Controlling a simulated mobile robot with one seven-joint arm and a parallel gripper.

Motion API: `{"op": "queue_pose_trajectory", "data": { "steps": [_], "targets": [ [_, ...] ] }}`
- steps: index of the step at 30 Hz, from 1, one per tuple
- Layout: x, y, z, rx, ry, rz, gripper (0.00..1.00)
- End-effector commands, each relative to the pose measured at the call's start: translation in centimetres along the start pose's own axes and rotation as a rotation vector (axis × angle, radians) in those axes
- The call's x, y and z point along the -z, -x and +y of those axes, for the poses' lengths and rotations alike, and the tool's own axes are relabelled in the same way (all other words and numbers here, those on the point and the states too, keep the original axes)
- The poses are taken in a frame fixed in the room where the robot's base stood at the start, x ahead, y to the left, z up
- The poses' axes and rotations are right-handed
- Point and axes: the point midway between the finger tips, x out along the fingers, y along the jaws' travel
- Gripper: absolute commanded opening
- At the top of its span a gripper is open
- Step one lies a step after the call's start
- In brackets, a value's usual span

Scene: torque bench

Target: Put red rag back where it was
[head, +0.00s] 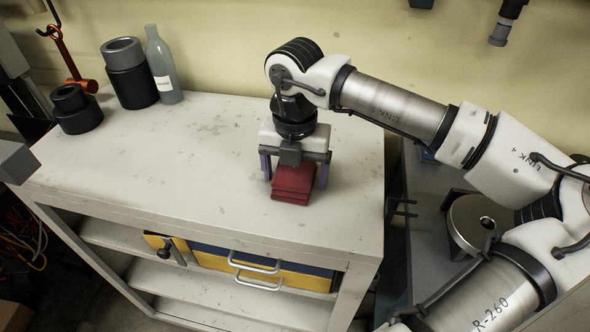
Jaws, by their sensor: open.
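The red rag (292,190) is a folded stack lying on the white bench top (190,190), right of its middle and near the front edge. My gripper (288,176) points down over the rag. Its two fingers are spread, one on the left and one on the right of the rag. The rear part of the rag is hidden under the gripper. I cannot tell whether the fingers touch the rag or the bench.
Dark cylindrical sockets (130,75) and (76,108) stand at the bench's back left, beside a grey bottle (163,65). A yellow drawer with handles (258,270) is below the top. The middle left of the bench top is clear.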

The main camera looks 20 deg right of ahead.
Motion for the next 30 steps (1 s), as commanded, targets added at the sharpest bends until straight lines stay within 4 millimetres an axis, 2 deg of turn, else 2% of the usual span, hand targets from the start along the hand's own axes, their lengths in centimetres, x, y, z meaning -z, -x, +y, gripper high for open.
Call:
{"op": "queue_pose_trajectory", "data": {
  "steps": [5, 18, 24, 30],
  "targets": [
    [-0.1, 1.3, 0.0, 0.001, -0.002, -0.004, 0.85],
    [-0.1, 10.3, 0.0, 0.001, -0.001, -0.003, 0.85],
    [0.0, 12.1, 0.0, 0.001, 0.000, -0.001, 0.85],
    [0.0, 12.4, 0.0, 0.000, 0.000, 0.000, 0.85]
  ]
}}
